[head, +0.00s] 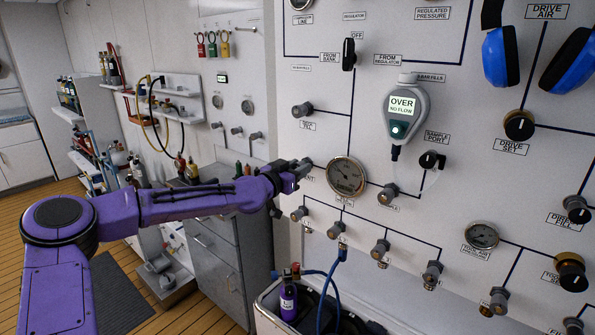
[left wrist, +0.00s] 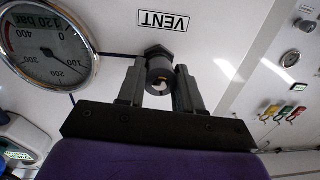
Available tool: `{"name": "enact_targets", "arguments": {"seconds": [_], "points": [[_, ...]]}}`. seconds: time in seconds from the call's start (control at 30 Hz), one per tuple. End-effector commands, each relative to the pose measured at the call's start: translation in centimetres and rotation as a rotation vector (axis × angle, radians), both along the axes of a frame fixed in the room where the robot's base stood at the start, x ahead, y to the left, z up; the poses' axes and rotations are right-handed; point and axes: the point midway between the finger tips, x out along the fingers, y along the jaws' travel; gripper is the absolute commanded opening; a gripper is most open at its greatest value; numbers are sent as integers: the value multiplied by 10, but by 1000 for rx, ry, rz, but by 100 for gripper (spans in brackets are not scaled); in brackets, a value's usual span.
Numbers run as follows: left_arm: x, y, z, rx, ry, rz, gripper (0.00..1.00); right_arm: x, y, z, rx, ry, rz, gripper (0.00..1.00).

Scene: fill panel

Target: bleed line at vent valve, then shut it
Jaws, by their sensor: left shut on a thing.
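The vent valve (left wrist: 159,72) is a dark knob on a wall fitting beside the VENT label (left wrist: 163,21), which appears upside down in the left wrist view. My left gripper (left wrist: 160,88) has its two fingers on either side of this knob and is shut on it. In the head view my left gripper (head: 303,168) is at the panel, left of the round gauge (head: 347,175), and hides most of the valve. The gauge also shows in the left wrist view (left wrist: 48,42); I cannot read its needle surely.
A grey meter (head: 402,107) showing "OVER NO FLOW" hangs on the panel (head: 330,85). Several fill valves (head: 380,250) line up below the gauge.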

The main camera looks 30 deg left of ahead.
Motion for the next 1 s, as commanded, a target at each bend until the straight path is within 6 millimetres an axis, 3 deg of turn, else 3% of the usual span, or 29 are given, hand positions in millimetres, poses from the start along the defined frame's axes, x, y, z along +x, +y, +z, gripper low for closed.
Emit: {"name": "enact_targets", "arguments": {"seconds": [1.0], "points": [[0, 3, 0, -958, 69, 1, 4, 0, 0, -42, 0, 0, 0, 60]]}}
